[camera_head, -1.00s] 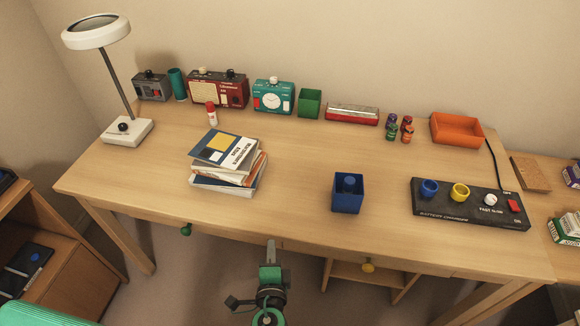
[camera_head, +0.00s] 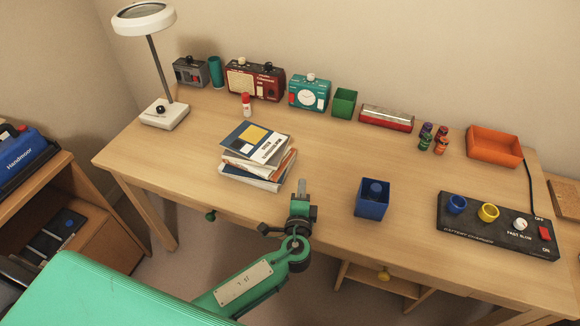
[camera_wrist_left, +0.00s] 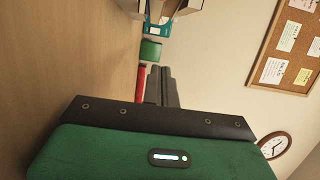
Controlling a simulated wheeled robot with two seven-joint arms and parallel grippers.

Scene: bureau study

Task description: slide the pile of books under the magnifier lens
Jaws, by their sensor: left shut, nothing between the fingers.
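The pile of books (camera_head: 256,158) lies on the desk left of the middle, with a blue, yellow and white cover on top. Part of the pile shows at the top of the left wrist view (camera_wrist_left: 172,8). The magnifier (camera_head: 146,20) has a white ring head on a grey post and a white base (camera_head: 164,114) at the desk's back left, apart from the books. My left gripper (camera_head: 301,188) is shut and empty, at the desk's front edge, to the right and in front of the pile, not touching it. My right gripper is out of view.
A red-and-white glue stick (camera_head: 247,105) stands behind the books. A blue box (camera_head: 372,198) and a black battery charger (camera_head: 497,226) are on the right. Desk between books and magnifier base is clear.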

